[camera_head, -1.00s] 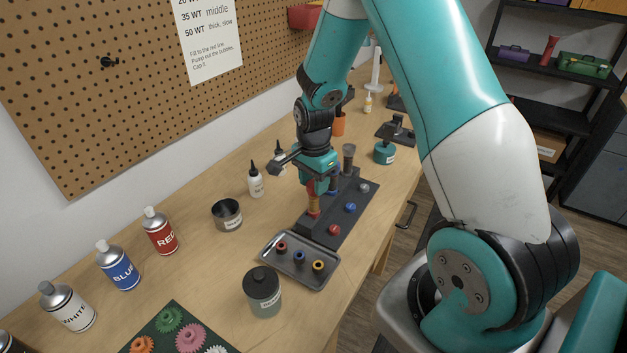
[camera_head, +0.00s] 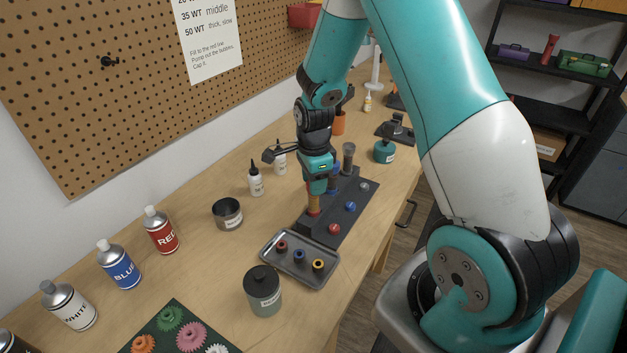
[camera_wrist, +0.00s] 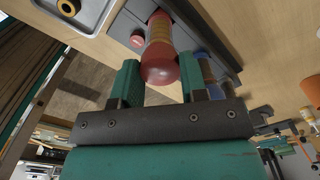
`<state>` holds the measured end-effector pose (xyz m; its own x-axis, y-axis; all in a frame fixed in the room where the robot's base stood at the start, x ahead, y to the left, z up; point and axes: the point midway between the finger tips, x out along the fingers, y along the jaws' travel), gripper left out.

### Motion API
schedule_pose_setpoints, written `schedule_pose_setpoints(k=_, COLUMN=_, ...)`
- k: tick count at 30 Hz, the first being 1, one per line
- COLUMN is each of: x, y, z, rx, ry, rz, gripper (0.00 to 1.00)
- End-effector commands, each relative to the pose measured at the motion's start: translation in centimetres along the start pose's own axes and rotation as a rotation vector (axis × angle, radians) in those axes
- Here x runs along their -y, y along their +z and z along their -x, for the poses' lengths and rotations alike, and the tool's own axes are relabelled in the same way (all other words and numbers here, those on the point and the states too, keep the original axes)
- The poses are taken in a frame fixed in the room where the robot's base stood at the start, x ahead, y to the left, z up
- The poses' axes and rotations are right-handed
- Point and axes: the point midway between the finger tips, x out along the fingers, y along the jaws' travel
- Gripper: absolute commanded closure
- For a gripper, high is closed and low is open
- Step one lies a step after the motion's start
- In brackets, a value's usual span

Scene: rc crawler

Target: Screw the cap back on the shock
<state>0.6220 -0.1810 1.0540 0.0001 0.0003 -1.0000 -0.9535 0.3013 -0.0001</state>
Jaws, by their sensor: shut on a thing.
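The shock (camera_head: 313,202) stands upright in the dark stand (camera_head: 322,233), with an amber body and a red base. In the wrist view its amber body (camera_wrist: 159,28) leads to a rounded red cap (camera_wrist: 160,70) at the near end. My gripper (camera_head: 316,188) is above the shock in the head view. In the wrist view its two green fingers (camera_wrist: 158,82) are on either side of the red cap, shut on it. The thread between cap and body is not visible.
The stand also carries a blue shock (camera_wrist: 206,68), a grey one (camera_head: 348,158), and red, blue and grey round pieces on its front. A grey tray (camera_head: 284,262) with small rings lies in front. A lidded jar (camera_head: 262,291), a dark cup (camera_head: 228,213) and bottles stand nearby.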

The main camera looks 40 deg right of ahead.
Motion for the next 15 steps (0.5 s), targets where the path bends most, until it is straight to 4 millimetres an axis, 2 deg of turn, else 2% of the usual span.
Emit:
schedule_pose_setpoints(k=9, x=0.00, y=0.01, z=0.02, rx=0.000, ry=0.000, rz=-0.329, gripper=0.88)
schedule_pose_setpoints(k=15, x=0.00, y=0.01, z=-0.02, rx=0.000, ry=0.000, rz=-0.363, gripper=0.88)
